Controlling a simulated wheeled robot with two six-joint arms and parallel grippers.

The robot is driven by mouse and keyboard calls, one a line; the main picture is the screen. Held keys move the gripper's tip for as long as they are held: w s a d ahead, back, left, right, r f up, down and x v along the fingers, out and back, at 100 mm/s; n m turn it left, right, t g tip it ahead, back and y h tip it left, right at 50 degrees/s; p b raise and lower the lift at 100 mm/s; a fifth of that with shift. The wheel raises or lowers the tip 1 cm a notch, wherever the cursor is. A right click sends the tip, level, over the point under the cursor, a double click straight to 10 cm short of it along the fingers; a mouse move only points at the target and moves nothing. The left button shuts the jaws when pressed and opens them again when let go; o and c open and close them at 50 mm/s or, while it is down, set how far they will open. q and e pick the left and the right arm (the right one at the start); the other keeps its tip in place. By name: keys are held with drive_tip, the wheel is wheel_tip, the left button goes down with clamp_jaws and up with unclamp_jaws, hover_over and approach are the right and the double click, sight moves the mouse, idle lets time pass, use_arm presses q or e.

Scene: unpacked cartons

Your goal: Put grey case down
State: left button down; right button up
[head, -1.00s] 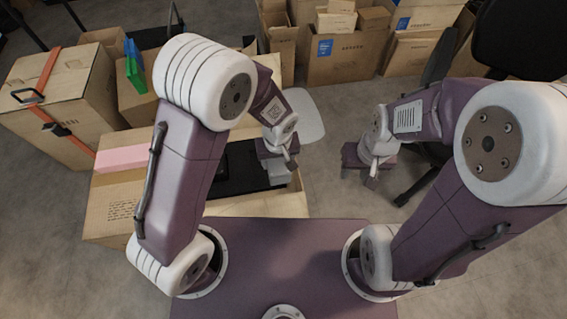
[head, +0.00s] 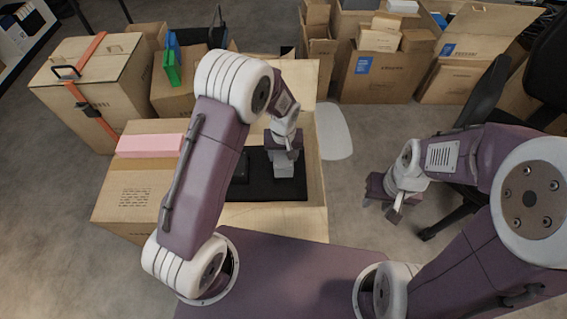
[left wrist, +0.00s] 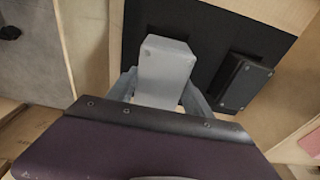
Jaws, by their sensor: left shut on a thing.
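The grey case (head: 290,189) is a light grey block inside an open carton (head: 314,206), over its black bottom lining (head: 262,190). My left gripper (head: 286,160) points down and is shut on the case. In the left wrist view the case (left wrist: 165,62) sits between the two fingers (left wrist: 160,95), over the black lining (left wrist: 210,35). I cannot tell whether its underside touches the lining. My right gripper (head: 386,198) is apart from the carton, over the floor on the right; its finger gap is not clear.
A black case (left wrist: 243,83) lies on the lining beside the grey case. A pink block (head: 150,145) lies on the closed carton (head: 132,200) to the left. More cartons (head: 383,75) stand behind, and a black chair (head: 480,105) stands right. Grey floor shows between.

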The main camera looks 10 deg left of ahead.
sight(284, 157)
use_arm(q)
wheel_tip(284, 157, down, 4)
drive_tip(key=b, duration=0.3)
drive_tip(key=shift+f, duration=0.15)
drive_tip(key=shift+r, duration=0.2)
drive_tip(key=shift+f, duration=0.45)
drive_tip(key=shift+c, duration=2.1)
unclamp_jaws()
